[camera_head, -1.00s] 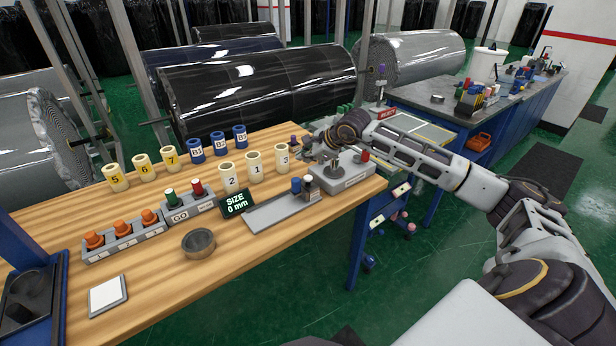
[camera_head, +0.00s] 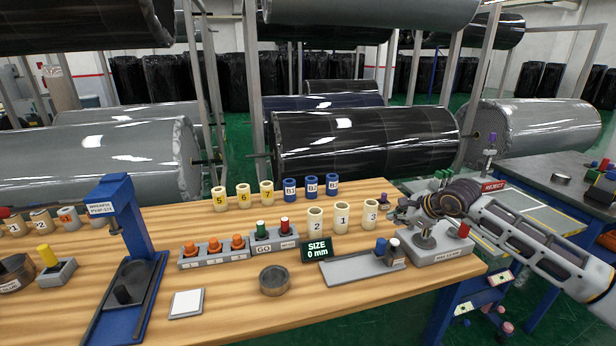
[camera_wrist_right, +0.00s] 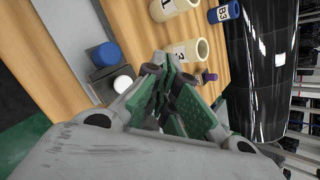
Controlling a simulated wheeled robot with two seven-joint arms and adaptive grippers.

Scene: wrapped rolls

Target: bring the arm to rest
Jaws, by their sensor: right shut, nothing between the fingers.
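My right arm comes in from the right in the head view, and its gripper (camera_head: 394,212) hangs over the right part of the wooden table (camera_head: 200,240), near the cream roll marked 3 (camera_head: 371,213). In the right wrist view the gripper (camera_wrist_right: 170,72) has its green-padded fingers together, with nothing between them. Roll 3 (camera_wrist_right: 187,52) shows just beyond the fingertips; I cannot tell whether they touch. My left arm and gripper are not in view.
Cream rolls 1 (camera_head: 342,216) and 2 (camera_head: 316,221) stand left of roll 3. A SIZE display (camera_head: 317,251) reads 0 mm.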

